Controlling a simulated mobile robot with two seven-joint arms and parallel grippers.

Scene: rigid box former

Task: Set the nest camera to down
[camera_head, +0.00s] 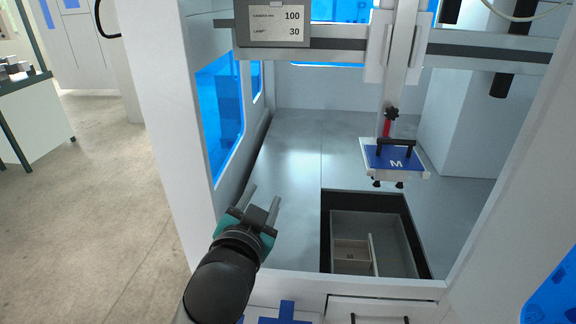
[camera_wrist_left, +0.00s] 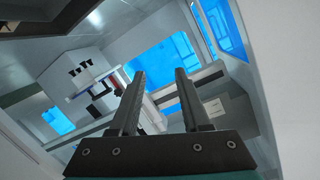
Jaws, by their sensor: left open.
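A grey box (camera_head: 243,35) with a white label reading "CAMERA mm 100" and "LAMP 30" hangs on the rail at the top of the head view. It also shows in the left wrist view (camera_wrist_left: 238,117), at the right. Its upper part is cut off in the head view, and I cannot make out a lens or a switch. My left gripper (camera_head: 262,193) is open and empty inside the left front of the machine, below and apart from the box. Its two fingers fill the middle of the left wrist view (camera_wrist_left: 160,73). My right gripper is not in view.
A blue plate marked M (camera_head: 383,157) with a black handle and suction cups hangs at the right. Below it is a dark-rimmed recess (camera_head: 328,215) with a grey tray (camera_head: 395,246) inside. The white frame post (camera_head: 165,90) stands left. The grey deck (camera_head: 300,150) is clear.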

